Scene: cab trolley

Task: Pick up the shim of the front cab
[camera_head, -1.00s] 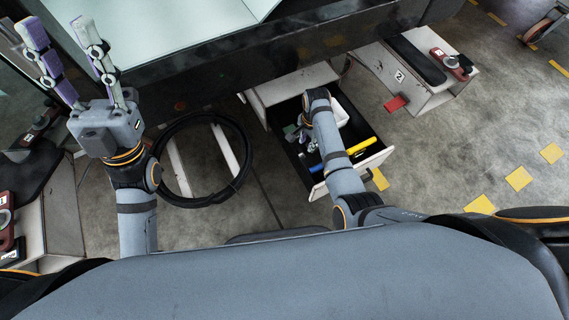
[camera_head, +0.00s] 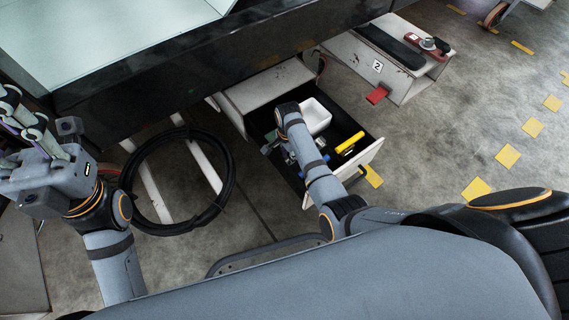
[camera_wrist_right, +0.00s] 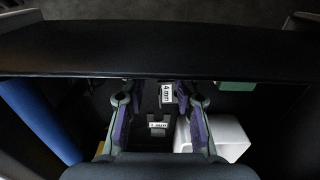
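My right gripper (camera_wrist_right: 158,112) is open in the right wrist view, its purple-padded fingers pointing into the open drawer. Between the fingers is a dark piece with a white label (camera_wrist_right: 167,93) reading about "4 mm", probably a shim. A second small label (camera_wrist_right: 157,125) shows nearer; its text is too small to read surely. I see no finger pressed on either piece. In the head view my right arm reaches down into the drawer (camera_head: 368,156) and hides most of the gripper. My left gripper (camera_head: 14,118) is raised at the left edge, empty, fingers apart and partly cut off.
The drawer holds a white box (camera_head: 316,116), a yellow item (camera_head: 350,143), a blue cylinder (camera_wrist_right: 38,122) and a green box (camera_wrist_right: 237,86). The drawer's dark wall (camera_wrist_right: 150,48) lies close beyond the fingertips. A black cable coil (camera_head: 228,175) lies on the floor.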

